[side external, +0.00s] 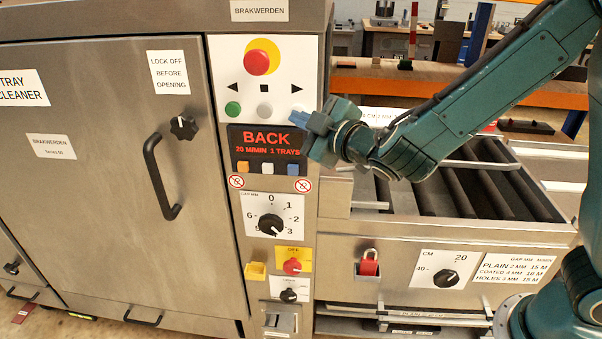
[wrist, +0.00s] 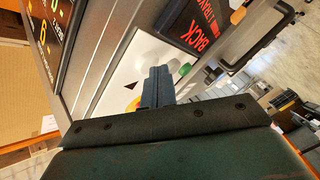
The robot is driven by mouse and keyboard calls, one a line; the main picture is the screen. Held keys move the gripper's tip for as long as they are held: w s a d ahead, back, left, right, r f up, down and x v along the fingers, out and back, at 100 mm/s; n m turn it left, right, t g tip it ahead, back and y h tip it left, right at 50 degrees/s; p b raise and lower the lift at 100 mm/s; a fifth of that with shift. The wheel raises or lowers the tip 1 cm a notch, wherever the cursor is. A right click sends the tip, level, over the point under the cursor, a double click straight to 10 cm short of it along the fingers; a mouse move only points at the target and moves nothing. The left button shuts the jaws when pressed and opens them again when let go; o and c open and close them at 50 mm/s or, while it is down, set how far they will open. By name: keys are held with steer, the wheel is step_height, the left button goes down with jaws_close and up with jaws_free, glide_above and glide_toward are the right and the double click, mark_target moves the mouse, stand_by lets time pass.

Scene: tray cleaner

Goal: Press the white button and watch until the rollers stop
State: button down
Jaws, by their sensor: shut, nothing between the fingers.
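The upper control panel has a green button (side external: 233,109) and a pale grey-white button (side external: 264,111) below arrow and square marks. A small white button (side external: 267,168) sits below the display, between an orange and a blue one. My gripper (side external: 302,119) is shut and empty, at the panel's right side beside the display. In the wrist view its closed fingers (wrist: 158,85) point at the white panel, and the green button (wrist: 185,69) shows just past them. Contact cannot be told. Dark rollers (side external: 481,192) lie in the open bed at right; one frame cannot show whether they turn.
The display (side external: 266,142) reads BACK, 20 M/MIN, 1 TRAYS. A red stop knob (side external: 257,62) is above the buttons. A gap dial (side external: 271,225), red switch (side external: 292,266) and red padlock (side external: 369,264) are lower down. A door handle (side external: 161,177) juts out at left.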

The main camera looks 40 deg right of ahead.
steer(key=shift+s+a, duration=0.5)
steer(key=shift+s, duration=0.05)
steer(key=shift+a, duration=0.1)
steer(key=shift+s+a, duration=1.7)
steer(key=shift+s, duration=0.1)
steer(key=s+d+m+g+h, duration=0.2)
steer(key=s+d+m+g, duration=0.15)
steer(key=d, duration=0.45)
steer(key=s+d+m+g+h, duration=0.2)
steer(key=s+d+m+g, duration=0.1)
steer(key=d+m, duration=0.3)
steer(key=s+d+g+y, duration=0.2)
steer(key=s+g, duration=0.3)
steer(key=s, duration=1.5)
steer(key=shift+s+d+y, duration=0.2)
steer(key=shift+s+y, duration=0.05)
steer(key=shift+y, duration=0.55)
steer(key=shift+r+m, duration=0.1)
steer(key=shift+m, duration=0.15)
stand_by(1.1)
